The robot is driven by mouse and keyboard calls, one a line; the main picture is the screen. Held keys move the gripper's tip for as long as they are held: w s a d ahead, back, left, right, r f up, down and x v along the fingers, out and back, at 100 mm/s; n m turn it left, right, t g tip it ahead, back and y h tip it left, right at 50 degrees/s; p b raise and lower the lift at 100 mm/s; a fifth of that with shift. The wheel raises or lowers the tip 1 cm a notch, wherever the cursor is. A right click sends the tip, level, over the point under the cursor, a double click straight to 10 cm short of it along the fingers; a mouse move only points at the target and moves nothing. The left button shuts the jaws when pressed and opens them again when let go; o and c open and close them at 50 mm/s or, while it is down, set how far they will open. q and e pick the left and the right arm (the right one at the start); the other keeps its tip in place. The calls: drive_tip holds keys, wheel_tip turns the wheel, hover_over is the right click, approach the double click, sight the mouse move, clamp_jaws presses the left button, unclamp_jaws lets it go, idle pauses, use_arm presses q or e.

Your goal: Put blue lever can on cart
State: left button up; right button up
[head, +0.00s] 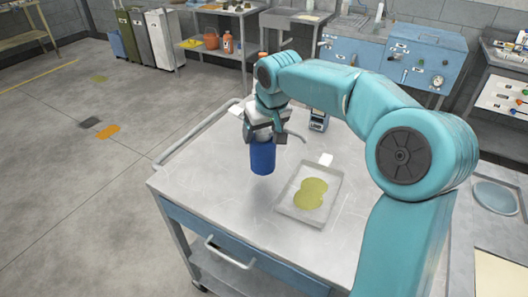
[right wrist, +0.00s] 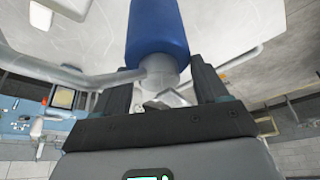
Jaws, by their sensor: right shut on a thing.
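The blue lever can (head: 262,158) hangs upright below my right gripper (head: 264,132), over the left-middle part of the cart (head: 213,155). Whether its base touches the cart top I cannot tell. In the right wrist view the blue can (right wrist: 157,32) points away from my right gripper (right wrist: 160,85), whose dark fingers stand on both sides of its grey neck and lever part. My right gripper is shut on it. My left gripper is in neither view.
A shallow tray (head: 285,207) with a yellow-green puddle lies on the cart, right of the can. A small dark-and-white item (head: 318,122) stands behind it. A raised rail (head: 195,134) runs along the cart's left edge. The front left of the cart top is clear.

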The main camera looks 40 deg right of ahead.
drive_tip(key=shift+w+d+f, duration=0.15)
drive_tip(key=shift+d+f, duration=0.05)
drive_tip(key=shift+f, duration=0.9)
wheel_tip(320, 180, down, 4)
drive_tip(key=shift+f, duration=0.15)
drive_tip(key=shift+a, duration=0.1)
drive_tip(key=shift+b, duration=0.35)
drive_tip(key=o, duration=1.3)
drive_tip(key=shift+f, duration=0.15)
drive_tip(key=shift+o, duration=0.2)
drive_tip(key=shift+r, duration=0.2)
